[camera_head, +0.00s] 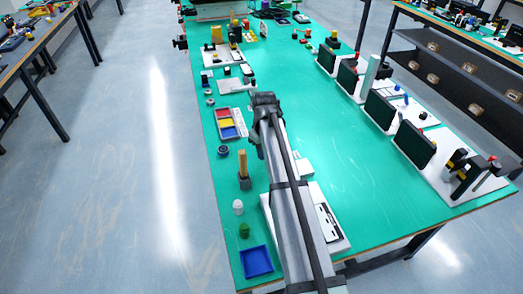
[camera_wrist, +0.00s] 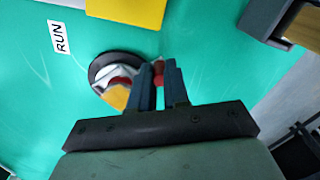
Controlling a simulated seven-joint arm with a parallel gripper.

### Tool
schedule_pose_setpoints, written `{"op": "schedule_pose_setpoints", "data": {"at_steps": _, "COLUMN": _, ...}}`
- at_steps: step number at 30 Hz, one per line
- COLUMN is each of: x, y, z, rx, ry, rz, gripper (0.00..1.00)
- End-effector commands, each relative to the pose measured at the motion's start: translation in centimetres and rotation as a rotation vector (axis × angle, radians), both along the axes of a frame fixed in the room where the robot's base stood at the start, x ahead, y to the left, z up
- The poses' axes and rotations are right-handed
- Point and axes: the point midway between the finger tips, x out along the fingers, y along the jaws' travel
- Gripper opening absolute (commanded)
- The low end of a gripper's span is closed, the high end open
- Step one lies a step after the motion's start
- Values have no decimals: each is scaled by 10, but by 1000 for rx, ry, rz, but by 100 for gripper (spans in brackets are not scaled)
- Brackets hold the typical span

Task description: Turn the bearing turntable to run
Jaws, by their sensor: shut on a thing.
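The bearing turntable (camera_wrist: 97,68) is a round dark-rimmed disc with a white, red and yellow-orange top, in the middle of the wrist view. A small red peg (camera_wrist: 158,73) stands at its right side, and the fingers of my gripper (camera_wrist: 159,80) are closed around it. The fingers cover part of the disc. A white label reading RUN (camera_wrist: 60,37) lies on the green surface to the upper left of the disc. In the head view my arm blocks much of the work area, and I cannot make out the fingertips or the peg there.
A yellow block or bin (camera_wrist: 127,10) is close above the disc. A dark-based object with a wooden part (camera_wrist: 298,28) is at the upper right. In the head view, a tray of coloured bins (camera_head: 241,117) lies left of my arm.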

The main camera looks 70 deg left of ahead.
Motion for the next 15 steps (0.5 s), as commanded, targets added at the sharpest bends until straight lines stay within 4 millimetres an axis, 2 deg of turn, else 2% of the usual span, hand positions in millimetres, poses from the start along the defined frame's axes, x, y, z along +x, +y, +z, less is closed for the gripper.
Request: {"op": "schedule_pose_setpoints", "data": {"at_steps": 15, "x": 13, "y": -10, "z": 0, "rx": 0, "ry": 0, "rz": 254, "gripper": 0}}
